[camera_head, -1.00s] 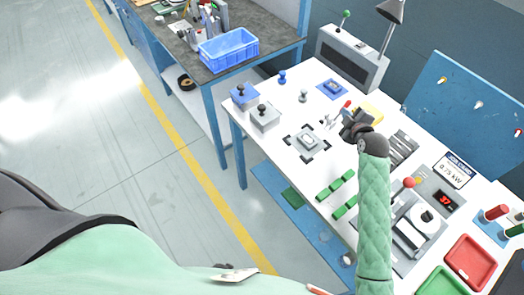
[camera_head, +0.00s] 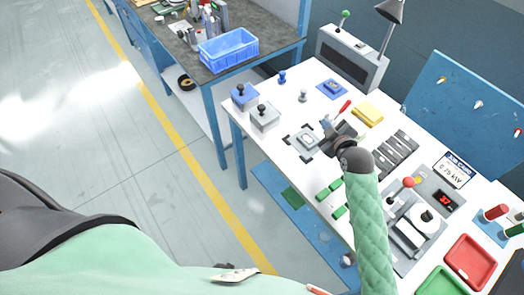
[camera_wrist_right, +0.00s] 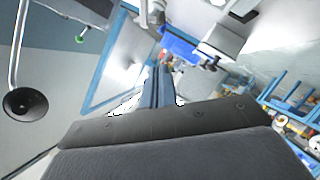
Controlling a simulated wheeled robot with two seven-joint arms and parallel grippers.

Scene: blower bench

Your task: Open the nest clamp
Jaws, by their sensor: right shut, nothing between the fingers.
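The nest (camera_head: 303,142) is a pale grey block on the white bench, with dark corner marks around it. A red handle (camera_head: 345,106), apparently the clamp's, slants up just beyond my right gripper. The clamp's body is mostly hidden behind the gripper, so I cannot tell its state. My right gripper (camera_head: 327,125) is shut and empty, between the nest and the red handle. I cannot tell whether it touches the clamp. In the right wrist view its closed fingers (camera_wrist_right: 157,88) point away from the camera. My left gripper is not in view.
A yellow block (camera_head: 369,113) and dark grey slotted blocks (camera_head: 395,152) lie right of the gripper. Green blocks (camera_head: 329,190) lie in front. Grey and blue knobbed blocks (camera_head: 265,118) stand left. A lamp (camera_head: 391,11) overhangs the back.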

